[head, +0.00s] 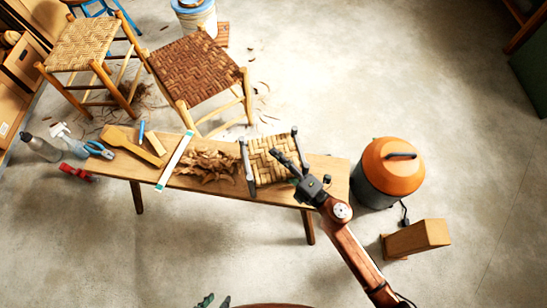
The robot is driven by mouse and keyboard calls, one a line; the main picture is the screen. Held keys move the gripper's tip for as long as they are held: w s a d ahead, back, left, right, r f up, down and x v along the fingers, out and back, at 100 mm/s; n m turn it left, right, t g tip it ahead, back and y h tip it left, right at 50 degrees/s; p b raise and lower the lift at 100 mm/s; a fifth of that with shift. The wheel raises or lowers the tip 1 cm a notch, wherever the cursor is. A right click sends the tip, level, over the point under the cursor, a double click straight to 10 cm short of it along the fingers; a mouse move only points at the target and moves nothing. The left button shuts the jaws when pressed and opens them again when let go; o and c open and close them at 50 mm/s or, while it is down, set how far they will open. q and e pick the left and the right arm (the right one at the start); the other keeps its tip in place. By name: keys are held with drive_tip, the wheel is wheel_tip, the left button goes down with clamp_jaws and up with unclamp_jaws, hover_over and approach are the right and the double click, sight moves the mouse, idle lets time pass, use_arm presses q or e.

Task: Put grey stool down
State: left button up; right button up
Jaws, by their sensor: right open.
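The grey stool (262,168) has a pale woven seat and grey side rails. It rests on the right half of the wooden bench (330,172), right of a pile of bark strips. My right gripper (288,163) is open and over the stool's right side, its arm coming from the lower right. It overlaps the seat and right rail in the picture; I cannot tell if it touches them.
Bark strips (208,164), a pale ruler (175,160) and a wooden mallet (128,144) lie on the bench. Two larger woven stools stand behind it. An orange-topped vacuum (391,170) and a wooden block (416,238) are at right. The floor in front is mostly clear.

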drive_tip(key=shift+c, duration=0.4)
clamp_jaws()
